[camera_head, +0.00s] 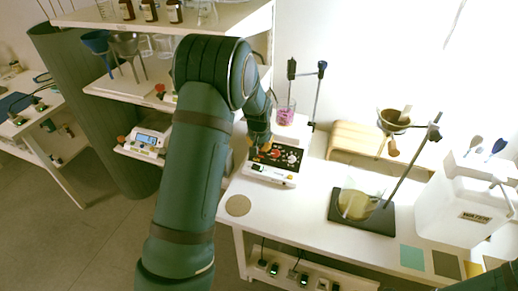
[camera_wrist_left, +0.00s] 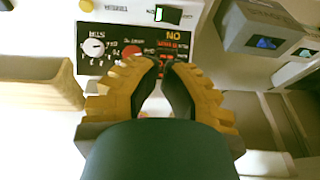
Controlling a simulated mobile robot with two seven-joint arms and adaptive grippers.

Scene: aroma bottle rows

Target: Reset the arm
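My left arm reaches up and over the bench in the head view, and my left gripper (camera_head: 262,140) hangs over the control panel of a white stirrer device (camera_head: 270,177). In the left wrist view, the yellow ribbed fingers of this gripper (camera_wrist_left: 160,66) come together at their tips, with nothing visible between them. The device's panel (camera_wrist_left: 118,48), with a dial, a red knob and red lettering, lies beyond the fingertips. A clear beaker with pink liquid (camera_head: 285,112) stands at the device's back. My right gripper is out of view; only a bit of dark arm shows at the lower right corner.
A flask with yellowish liquid (camera_head: 356,204) stands on a dark stand base (camera_head: 345,218) with a tilted rod. A white container (camera_head: 462,205) is at the right and a wooden rack (camera_head: 357,139) at the back. Shelves with brown bottles (camera_head: 150,11) stand left. The bench front centre (camera_head: 290,222) is clear.

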